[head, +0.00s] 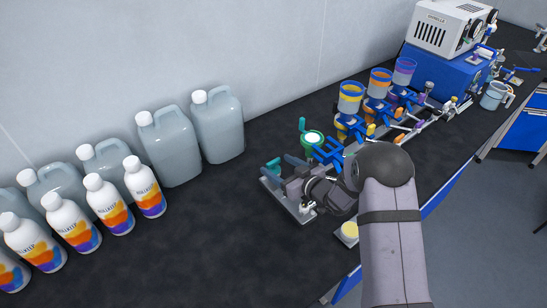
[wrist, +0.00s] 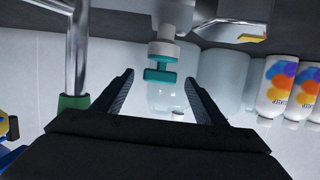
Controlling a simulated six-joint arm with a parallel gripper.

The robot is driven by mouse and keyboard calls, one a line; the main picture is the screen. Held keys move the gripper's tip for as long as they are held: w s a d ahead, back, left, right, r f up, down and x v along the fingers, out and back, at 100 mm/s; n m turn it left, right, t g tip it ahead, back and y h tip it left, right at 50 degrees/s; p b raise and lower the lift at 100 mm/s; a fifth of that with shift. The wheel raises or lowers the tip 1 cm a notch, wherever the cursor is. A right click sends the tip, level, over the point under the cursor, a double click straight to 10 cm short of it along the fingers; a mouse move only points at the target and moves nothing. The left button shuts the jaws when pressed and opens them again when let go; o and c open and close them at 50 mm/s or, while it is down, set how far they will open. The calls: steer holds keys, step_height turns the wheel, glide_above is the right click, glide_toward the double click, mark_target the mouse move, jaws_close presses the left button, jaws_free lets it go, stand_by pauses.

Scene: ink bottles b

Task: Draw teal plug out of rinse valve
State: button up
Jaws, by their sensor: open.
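The teal plug (wrist: 160,76) shows in the wrist view as a short T-shaped piece below a white and teal collar (wrist: 164,50) on the rinse valve. My gripper (wrist: 160,79) is open, with one dark finger on each side of the plug in the picture. No contact shows, and I cannot tell whether the plug is fully between the fingers in depth. In the head view a teal part (head: 273,167), likely the plug, sits at the left end of the nearest station. My arm and wrist hide much of that station.
White bottles with coloured labels (head: 145,187) and grey jugs (head: 168,146) stand to the left. Ink cups in blue holders (head: 350,98) line the bench behind, before a white and blue machine (head: 447,45). A metal post (wrist: 76,50) stands close left in the wrist view. The dark bench front-left is clear.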

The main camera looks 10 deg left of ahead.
mark_target(274, 162)
steer(key=shift+w+a+r+p, duration=0.1)
steer(key=shift+w+a+p, duration=0.25)
steer(key=shift+w+a, duration=0.45)
steer(key=shift+w+a+f+p, duration=0.25)
steer(key=shift+w+a+p, duration=0.1)
steer(key=shift+a+p, duration=0.05)
